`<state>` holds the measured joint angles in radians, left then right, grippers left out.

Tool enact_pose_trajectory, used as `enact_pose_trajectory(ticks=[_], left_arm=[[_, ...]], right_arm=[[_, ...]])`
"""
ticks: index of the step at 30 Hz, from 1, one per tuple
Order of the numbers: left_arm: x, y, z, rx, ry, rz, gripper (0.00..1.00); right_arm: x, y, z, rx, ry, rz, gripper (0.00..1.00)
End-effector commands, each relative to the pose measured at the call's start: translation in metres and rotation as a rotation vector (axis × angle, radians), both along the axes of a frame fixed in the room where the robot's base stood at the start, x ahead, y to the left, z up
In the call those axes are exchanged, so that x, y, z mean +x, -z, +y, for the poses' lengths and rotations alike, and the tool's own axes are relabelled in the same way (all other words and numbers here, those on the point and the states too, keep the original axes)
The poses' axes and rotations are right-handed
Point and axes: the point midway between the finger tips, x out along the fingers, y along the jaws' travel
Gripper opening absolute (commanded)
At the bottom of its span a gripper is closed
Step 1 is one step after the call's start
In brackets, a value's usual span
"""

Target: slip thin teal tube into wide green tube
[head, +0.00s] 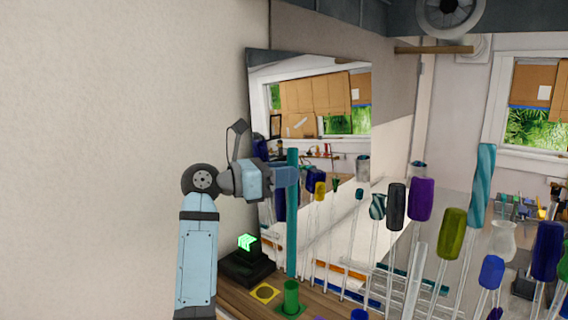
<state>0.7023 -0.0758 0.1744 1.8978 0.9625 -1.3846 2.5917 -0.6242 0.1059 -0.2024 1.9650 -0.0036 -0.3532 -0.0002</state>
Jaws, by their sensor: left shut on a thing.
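The thin teal tube (292,230) stands upright in the middle of the head view. My left gripper (287,177) comes in from the left and is shut on its upper part. The wide green tube (291,298) stands upright on the wooden table below. The teal tube's lower end is in line with the green tube's mouth. I cannot tell whether it is just above the rim or slightly inside. My right gripper is not in view.
A black block with a glowing green shape (246,242) and a yellow square plate (265,292) sit left of the green tube. Several glass rods with coloured heads, such as a purple one (421,199), crowd the right. A mirror (350,80) stands behind.

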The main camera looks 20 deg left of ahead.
Motion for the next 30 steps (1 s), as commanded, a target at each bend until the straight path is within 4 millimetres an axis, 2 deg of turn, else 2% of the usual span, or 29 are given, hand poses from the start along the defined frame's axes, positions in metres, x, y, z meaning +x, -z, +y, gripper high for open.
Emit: enact_pose_trajectory(ticks=[30], left_arm=[[0.000,0.083,0.000,0.001,-0.001,0.001,0.00]], right_arm=[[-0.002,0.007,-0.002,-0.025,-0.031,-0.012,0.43]])
